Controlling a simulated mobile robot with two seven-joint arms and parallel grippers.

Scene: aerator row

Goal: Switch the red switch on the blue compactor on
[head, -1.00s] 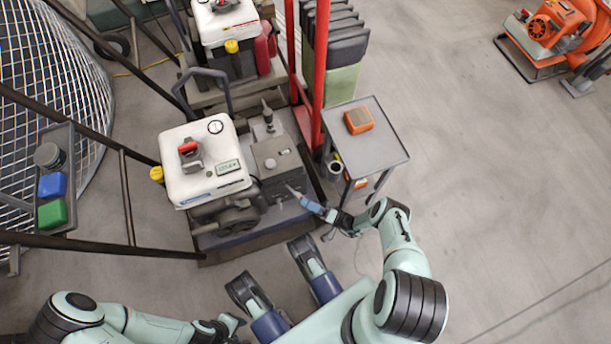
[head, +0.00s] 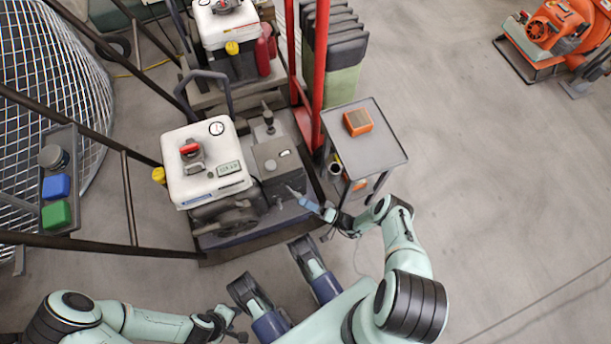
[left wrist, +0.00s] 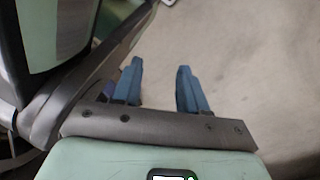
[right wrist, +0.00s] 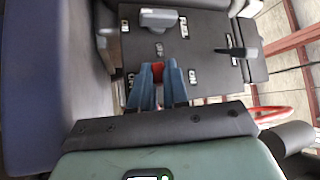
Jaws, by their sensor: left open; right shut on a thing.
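The compactor stands in the head view as a low machine with a white cover (head: 203,165), a grey box (head: 280,160) and a slate-blue base. In the right wrist view, its dark panel (right wrist: 205,50) carries small white labels and a grey knob. The red switch (right wrist: 158,72) shows there as a small red patch between the fingertips of my right gripper (right wrist: 160,80), which is shut on it. In the head view this gripper (head: 299,196) is at the box's near right corner. My left gripper (head: 232,322) is open and empty over the floor; its fingers also show in the left wrist view (left wrist: 160,78).
A grey cart (head: 370,150) with an orange box (head: 357,122) stands right of the compactor. A red post (head: 318,75) rises behind it.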

